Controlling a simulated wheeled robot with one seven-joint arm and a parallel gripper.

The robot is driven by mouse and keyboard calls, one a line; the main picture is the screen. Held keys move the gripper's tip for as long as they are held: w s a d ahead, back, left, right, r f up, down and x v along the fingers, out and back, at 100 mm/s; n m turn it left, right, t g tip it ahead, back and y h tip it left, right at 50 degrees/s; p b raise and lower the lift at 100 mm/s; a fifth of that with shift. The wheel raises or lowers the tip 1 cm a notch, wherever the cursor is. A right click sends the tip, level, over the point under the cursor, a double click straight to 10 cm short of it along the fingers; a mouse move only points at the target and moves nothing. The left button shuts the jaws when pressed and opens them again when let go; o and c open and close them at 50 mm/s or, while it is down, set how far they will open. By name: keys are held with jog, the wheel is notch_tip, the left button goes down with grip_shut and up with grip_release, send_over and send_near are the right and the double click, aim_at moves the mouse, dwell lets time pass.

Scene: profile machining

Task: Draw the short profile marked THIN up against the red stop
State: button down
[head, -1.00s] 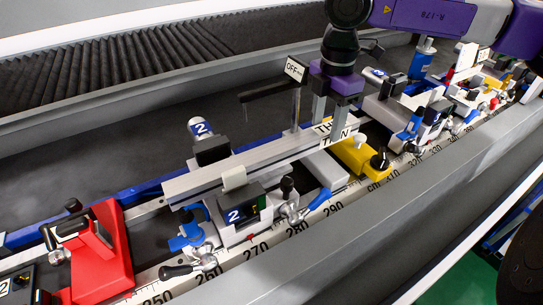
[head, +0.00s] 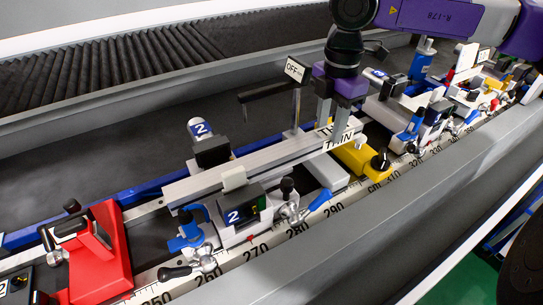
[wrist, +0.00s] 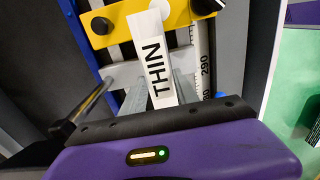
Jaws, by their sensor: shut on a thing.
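The short profile (head: 265,160) is a light grey bar with a white THIN label at its right end; the label (wrist: 155,62) also reads clearly in the wrist view. It lies lengthwise through the clamp unit marked 2 (head: 240,213). My gripper (head: 331,124) is shut on the profile near its labelled end, from above; the fingers partly cover that end. The red stop (head: 103,258) stands at the lower left, with a clear gap between it and the profile's left end.
A yellow block (head: 358,156) with a black knob stands just right of the profile's labelled end and shows in the wrist view (wrist: 115,25). A scale strip (head: 255,250) runs along the front. An OFF-marked post (head: 297,70) with a black arm stands behind. More clamp units are at right.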

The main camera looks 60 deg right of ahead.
aim_at(291, 151)
jog(key=shift+s+a, duration=0.25)
jog(key=shift+s, duration=0.35)
dwell(0.3)
jog(key=shift+w+a+b, duration=0.8)
jog(key=shift+a+b, duration=0.1)
jog(key=shift+a, duration=0.75)
jog(key=shift+w+a+b, duration=0.75)
jog(key=shift+a+b, duration=0.2)
jog(key=shift+a, duration=0.7)
jog(key=shift+w+a+b, duration=0.8)
jog(key=shift+a+b, duration=0.1)
jog(key=shift+a, duration=0.75)
jog(key=c, duration=0.9)
grip_release()
jog(key=shift+o, duration=0.2)
jog(key=shift+r, duration=0.1)
notch_tip(291, 151, up, 8)
jog(key=p, duration=0.3)
jog(key=shift+f, duration=0.2)
